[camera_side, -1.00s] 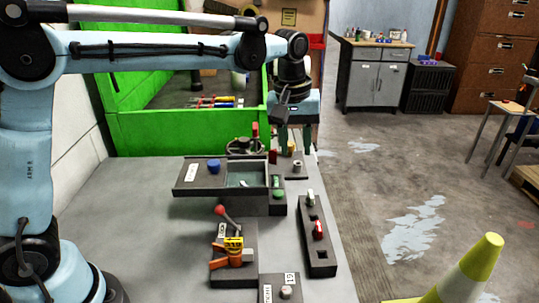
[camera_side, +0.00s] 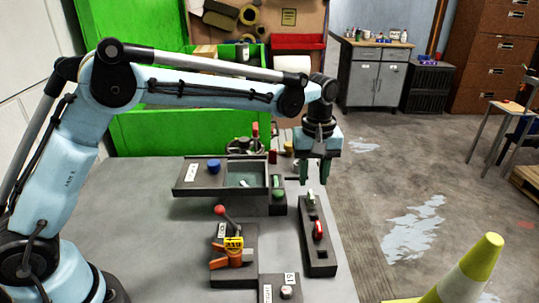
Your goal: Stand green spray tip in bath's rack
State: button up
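The bath (camera_side: 195,177) is a dark box with a shallow pool of greenish liquid (camera_side: 246,180) and a small white item in it. A small block with green parts (camera_side: 278,194) adjoins its right side; I cannot tell whether this is the rack. A dark narrow holder (camera_side: 320,262) to the right carries a pale green-and-white tip (camera_side: 311,200), which looks like the green spray tip, and a red tip (camera_side: 319,230). My gripper (camera_side: 315,182) points down above the holder's far end, just above and behind the green tip. Its teal fingers are apart, with nothing seen between them.
A block with an orange clamp and yellow tag (camera_side: 234,243) and a red-knobbed lever (camera_side: 219,210) stand left of the holder. A block with a pale knob (camera_side: 286,292) sits at the front edge. A blue knob (camera_side: 213,166) tops the bath. The left table is clear.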

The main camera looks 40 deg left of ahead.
aim_at(311, 194)
jog(key=shift+f, duration=2.45)
jog(key=shift+c, duration=0.3)
grip_shut()
jog(key=shift+r, duration=0.7)
jog(key=shift+r, duration=2.4)
